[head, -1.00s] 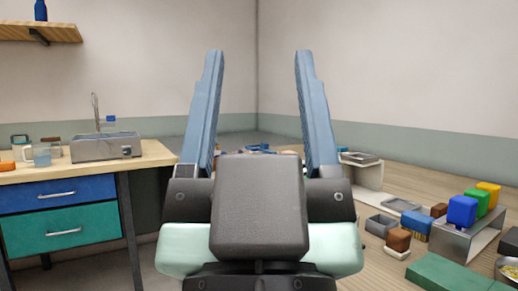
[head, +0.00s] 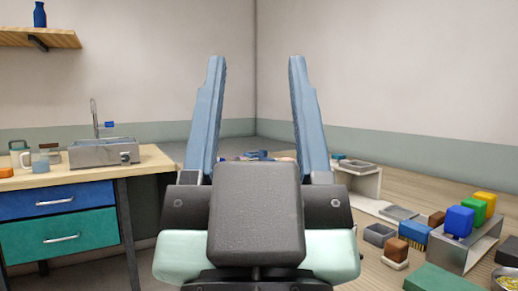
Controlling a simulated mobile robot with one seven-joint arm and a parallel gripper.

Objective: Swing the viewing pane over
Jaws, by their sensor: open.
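My gripper (head: 257,60) fills the middle of the head view, with its two long blue fingers pointing up and well apart. It is open, and nothing is held between the fingers. I cannot make out a viewing pane in this view. The gripper body and fingers hide part of the scene behind them. Some small blue items (head: 257,155) show far off in the gap between the fingers, too small to tell.
A counter (head: 155,160) with a metal sink (head: 90,155), mugs and drawers stands at left, below a shelf (head: 25,38) with a blue bottle (head: 39,14). At right, a wooden surface (head: 425,190) holds trays, brushes and a metal stand (head: 462,251) with coloured blocks.

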